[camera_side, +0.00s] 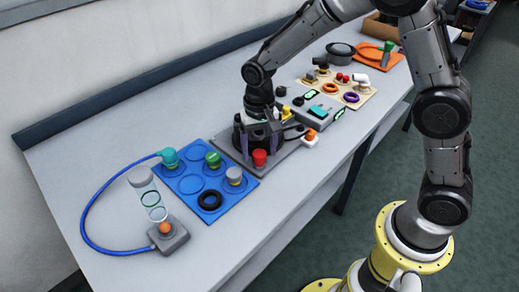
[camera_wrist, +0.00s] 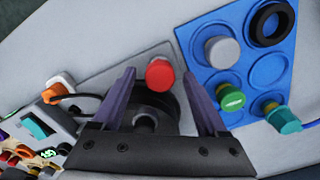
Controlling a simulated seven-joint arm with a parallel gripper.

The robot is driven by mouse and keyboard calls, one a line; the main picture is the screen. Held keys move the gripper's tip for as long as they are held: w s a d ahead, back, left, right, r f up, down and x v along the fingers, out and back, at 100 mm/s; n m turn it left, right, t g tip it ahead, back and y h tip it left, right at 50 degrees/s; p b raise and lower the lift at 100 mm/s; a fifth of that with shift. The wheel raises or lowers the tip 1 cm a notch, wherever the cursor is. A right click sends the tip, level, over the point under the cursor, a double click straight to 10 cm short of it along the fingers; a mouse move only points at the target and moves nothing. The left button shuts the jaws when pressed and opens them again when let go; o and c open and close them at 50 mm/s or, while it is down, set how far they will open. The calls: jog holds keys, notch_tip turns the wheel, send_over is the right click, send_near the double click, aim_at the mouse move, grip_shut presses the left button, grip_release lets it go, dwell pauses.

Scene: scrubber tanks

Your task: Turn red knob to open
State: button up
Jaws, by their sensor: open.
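The red knob (camera_side: 259,157) is a short red cylinder on the near side of a dark round fitting on a grey base plate (camera_side: 232,147). My gripper (camera_side: 257,145) points down over the dark fitting, just behind the knob in the side view. In the wrist view my gripper (camera_wrist: 160,88) has its two purple fingers spread apart with nothing held between them. I cannot tell whether a finger touches the fitting. The fitting is partly hidden by my gripper.
A blue board (camera_side: 219,193) with green, grey and teal caps and a black ring lies to the left. A grey device with an orange-white connector (camera_side: 310,138) and cable is close on the right. A clear tube (camera_side: 148,193) with blue hose stands farther left.

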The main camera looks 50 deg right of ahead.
jog(key=shift+f, duration=0.25)
grip_shut()
jog(key=shift+n, duration=0.3)
jog(key=n, duration=1.3)
jog(key=shift+d, duration=0.1)
dwell(0.3)
jog(key=shift+n, duration=0.3)
dwell(0.3)
